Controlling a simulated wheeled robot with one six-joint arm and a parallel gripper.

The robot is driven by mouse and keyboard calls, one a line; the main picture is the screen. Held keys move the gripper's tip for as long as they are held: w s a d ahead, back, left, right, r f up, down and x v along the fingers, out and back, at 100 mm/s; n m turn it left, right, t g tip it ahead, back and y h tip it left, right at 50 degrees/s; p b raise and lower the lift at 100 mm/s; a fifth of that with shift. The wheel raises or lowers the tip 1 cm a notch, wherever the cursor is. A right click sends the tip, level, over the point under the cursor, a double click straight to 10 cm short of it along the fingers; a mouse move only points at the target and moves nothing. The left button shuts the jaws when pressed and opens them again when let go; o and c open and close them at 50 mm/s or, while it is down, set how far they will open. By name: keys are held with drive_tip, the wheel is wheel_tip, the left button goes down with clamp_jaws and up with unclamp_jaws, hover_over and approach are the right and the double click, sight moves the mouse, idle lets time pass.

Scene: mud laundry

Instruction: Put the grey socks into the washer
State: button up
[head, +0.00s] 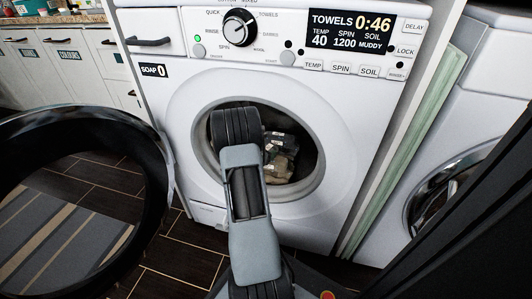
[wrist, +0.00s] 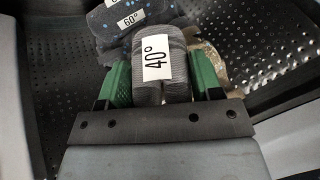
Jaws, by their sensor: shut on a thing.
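The washer (head: 175,115) stands straight ahead with its round door (head: 150,190) swung open to the left. My arm reaches through the opening, and the gripper end is hidden inside in the head view. In the wrist view my gripper (wrist: 160,82) has its green fingers on either side of the grey socks (wrist: 177,90), a ribbed rolled bundle with a "40°" tag. It is shut on them inside the perforated metal drum (wrist: 265,45). The socks are close to other laundry; whether they rest on it I cannot tell.
A dark blue speckled bundle (wrist: 112,30) tagged "60°" lies beyond the socks. A beige item (wrist: 212,62) lies behind at right. Camouflage-like laundry (head: 280,160) shows in the drum. The panel (head: 350,35) reads TOWELS, 40, 1200, MUDDY. A second machine (head: 470,120) stands at right.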

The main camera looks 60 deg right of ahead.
drive_tip(key=shift+f, duration=0.25)
drive_tip(key=o, duration=0.9)
drive_tip(key=shift+o, duration=0.2)
drive_tip(key=shift+a+r, duration=0.1)
drive_tip(key=shift+r, duration=0.35)
drive_tip(key=s+a+r+m+t+y+p, duration=0.1)
drive_tip(key=a+r+m+y, duration=0.3)
drive_tip(key=a, duration=1.1)
drive_tip(key=s+a+r+m+t+y+p, duration=0.1)
drive_tip(key=a+r+m+y, duration=0.4)
drive_tip(key=a, duration=1.1)
drive_tip(key=s+a+r+m+t+y+p, duration=0.1)
drive_tip(key=a+r+m, duration=0.7)
drive_tip(key=a, duration=0.8)
drive_tip(key=s+r+y+p, duration=0.1)
drive_tip(key=r+y+p, duration=0.1)
drive_tip(key=y, duration=0.1)
drive_tip(key=shift+s+t, duration=0.35)
drive_tip(key=shift+t, duration=0.05)
